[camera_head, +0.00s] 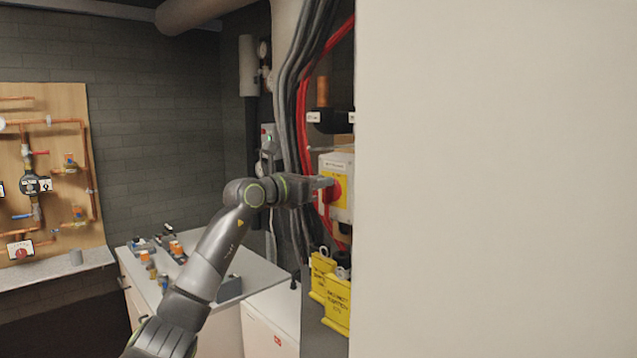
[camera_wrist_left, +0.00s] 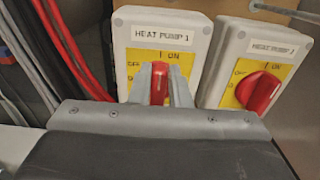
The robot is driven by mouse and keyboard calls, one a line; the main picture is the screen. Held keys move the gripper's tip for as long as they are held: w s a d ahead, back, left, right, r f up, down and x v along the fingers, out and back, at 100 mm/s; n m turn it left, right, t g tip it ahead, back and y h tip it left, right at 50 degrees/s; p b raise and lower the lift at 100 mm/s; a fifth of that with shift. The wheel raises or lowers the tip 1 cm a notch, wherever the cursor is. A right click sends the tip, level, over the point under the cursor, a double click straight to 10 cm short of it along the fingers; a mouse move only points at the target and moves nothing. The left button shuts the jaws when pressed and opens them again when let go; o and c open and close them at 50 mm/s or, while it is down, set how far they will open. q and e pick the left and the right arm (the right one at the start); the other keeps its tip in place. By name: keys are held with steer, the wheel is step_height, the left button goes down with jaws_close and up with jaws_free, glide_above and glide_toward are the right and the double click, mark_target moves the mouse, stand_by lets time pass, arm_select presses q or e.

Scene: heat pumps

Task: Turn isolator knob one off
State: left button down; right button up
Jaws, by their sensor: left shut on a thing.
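The heat pump 1 isolator (camera_wrist_left: 186,35) is a pale box with a yellow plate; it also shows in the head view (camera_head: 344,163). Its red knob (camera_wrist_left: 159,83) stands upright, in line with the "I ON" mark; OFF is marked to its left. My left gripper (camera_wrist_left: 160,72) has a finger on each side of the knob and is shut on it. In the head view my left gripper (camera_head: 324,188) reaches the box from the left; the knob is partly hidden there. My right gripper is not in view.
The heat pump 2 isolator (camera_wrist_left: 232,38) is close on the right, its red knob (camera_wrist_left: 258,91) tilted. Red cables (camera_head: 304,100) run beside the boxes. Yellow tags (camera_head: 336,300) hang below. A large pale panel (camera_head: 495,180) fills the right of the head view.

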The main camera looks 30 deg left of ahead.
arm_select(q)
steer(key=shift+a+n, duration=0.1)
steer(key=shift+n, duration=0.2)
steer(key=f+n+p, duration=0.1)
steer(key=n+p, duration=0.1)
steer(key=n, duration=0.3)
steer(key=a+n+p, duration=0.1)
steer(key=n+p, duration=0.1)
steer(key=n, duration=0.4)
steer(key=w+a+f+n+p, duration=0.1)
steer(key=n, duration=0.5)
steer(key=shift+a+f+p, duration=0.2)
steer(key=shift+f+p, duration=0.1)
steer(key=shift+p, duration=0.1)
steer(key=shift+f+n, duration=0.1)
steer(key=shift+n, duration=0.2)
steer(key=c, duration=1.4)
jaws_free()
steer(key=shift+o, duration=0.2)
